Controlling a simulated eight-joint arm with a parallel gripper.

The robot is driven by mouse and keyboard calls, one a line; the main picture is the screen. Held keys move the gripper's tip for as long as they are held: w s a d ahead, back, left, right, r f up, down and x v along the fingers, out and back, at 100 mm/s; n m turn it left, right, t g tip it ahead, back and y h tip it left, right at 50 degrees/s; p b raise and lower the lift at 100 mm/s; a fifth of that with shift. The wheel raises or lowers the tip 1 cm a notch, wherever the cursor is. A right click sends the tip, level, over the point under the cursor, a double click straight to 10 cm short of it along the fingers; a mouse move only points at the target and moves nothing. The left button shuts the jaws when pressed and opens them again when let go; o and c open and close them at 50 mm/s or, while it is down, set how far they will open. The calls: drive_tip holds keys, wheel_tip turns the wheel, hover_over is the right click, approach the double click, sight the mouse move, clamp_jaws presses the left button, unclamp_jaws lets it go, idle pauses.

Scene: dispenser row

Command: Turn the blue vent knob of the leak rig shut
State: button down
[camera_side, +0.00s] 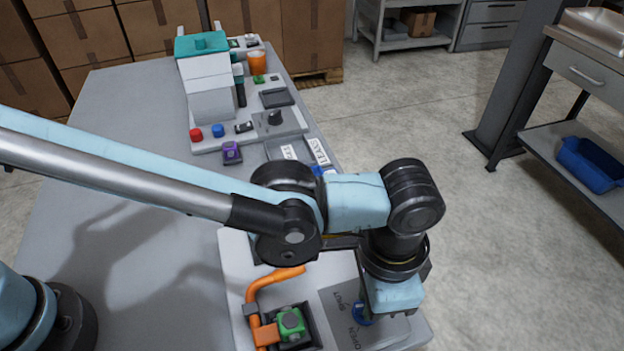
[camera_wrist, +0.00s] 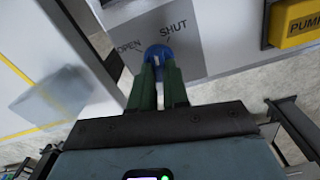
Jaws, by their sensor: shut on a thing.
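The blue vent knob (camera_wrist: 158,52) sits on a grey plate (camera_wrist: 192,61) lettered OPEN and SHUT in the wrist view. A pale mark shows on the knob, but I cannot tell which word it points to. My gripper (camera_wrist: 158,70) has its two dark green fingers on either side of the knob, shut on it. In the side view the knob (camera_side: 362,316) shows only in part, low beside the pale blue housing of my gripper, and the fingers are hidden there. The lettered plate (camera_side: 340,300) lies on the pale rig base (camera_side: 235,270).
An orange pipe (camera_side: 262,285) and a green block (camera_side: 292,322) stand on the rig left of the knob. A yellow PUMP box (camera_wrist: 298,25) is at the wrist view's upper right. Farther up the table (camera_side: 120,150) stands a white dispenser with a teal lid (camera_side: 203,45).

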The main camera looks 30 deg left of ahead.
drive_tip(key=m, duration=0.6)
drive_tip(key=shift+s+m, duration=0.15)
drive_tip(key=shift+m, duration=0.15)
idle(0.4)
drive_tip(key=c, duration=1.1)
unclamp_jaws()
drive_tip(key=shift+r, duration=0.1)
wheel_tip(320, 180, up, 12)
